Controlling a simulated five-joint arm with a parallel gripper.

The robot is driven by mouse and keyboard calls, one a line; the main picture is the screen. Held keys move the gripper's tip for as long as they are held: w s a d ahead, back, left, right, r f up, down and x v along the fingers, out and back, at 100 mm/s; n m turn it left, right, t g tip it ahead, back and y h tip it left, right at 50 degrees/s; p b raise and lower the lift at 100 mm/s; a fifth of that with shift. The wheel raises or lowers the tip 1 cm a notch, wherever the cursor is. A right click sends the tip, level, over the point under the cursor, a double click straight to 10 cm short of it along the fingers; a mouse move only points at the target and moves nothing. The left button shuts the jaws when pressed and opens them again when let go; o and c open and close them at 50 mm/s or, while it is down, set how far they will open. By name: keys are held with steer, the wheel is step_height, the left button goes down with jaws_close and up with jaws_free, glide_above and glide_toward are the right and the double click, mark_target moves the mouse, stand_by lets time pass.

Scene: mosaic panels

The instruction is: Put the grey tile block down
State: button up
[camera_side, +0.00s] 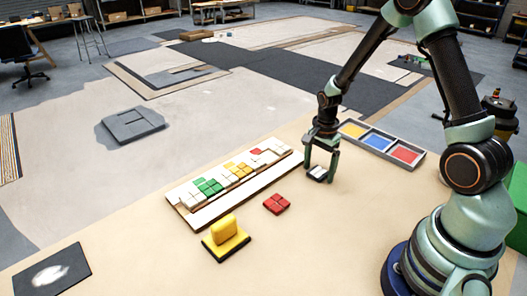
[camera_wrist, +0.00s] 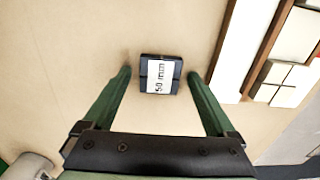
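A small dark grey block (camera_wrist: 147,84) with a white label reading "50 mm" lies flat on the beige table in the wrist view. The same block shows in the side view (camera_side: 318,174), small and partly hidden by a finger. My gripper (camera_wrist: 159,71) is open around it. One green finger stands on each side of the block, with a visible gap to both. In the side view my gripper (camera_side: 319,172) points down with its fingertips close to the table. Whether the fingertips touch the table cannot be told.
A white board (camera_side: 210,213) with white, green, yellow and red tiles lies left of my gripper. A tray (camera_side: 420,163) with yellow, blue and red compartments is right of it. A red tile block (camera_side: 277,204) and a yellow stamp-like piece (camera_side: 225,238) sit in front. Table is clear between.

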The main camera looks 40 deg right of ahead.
mark_target(318, 172)
step_height(318, 172, up, 11)
steer(key=s+a+r+n+t, duration=0.5)
steer(key=s+a+r+n, duration=0.3)
steer(key=n, duration=1)
steer(key=a+r, duration=0.3)
steer(key=r, duration=0.2)
steer(key=shift+a+r+t, duration=0.25)
steer(key=shift+r+t, duration=0.05)
steer(key=shift+r, duration=0.05)
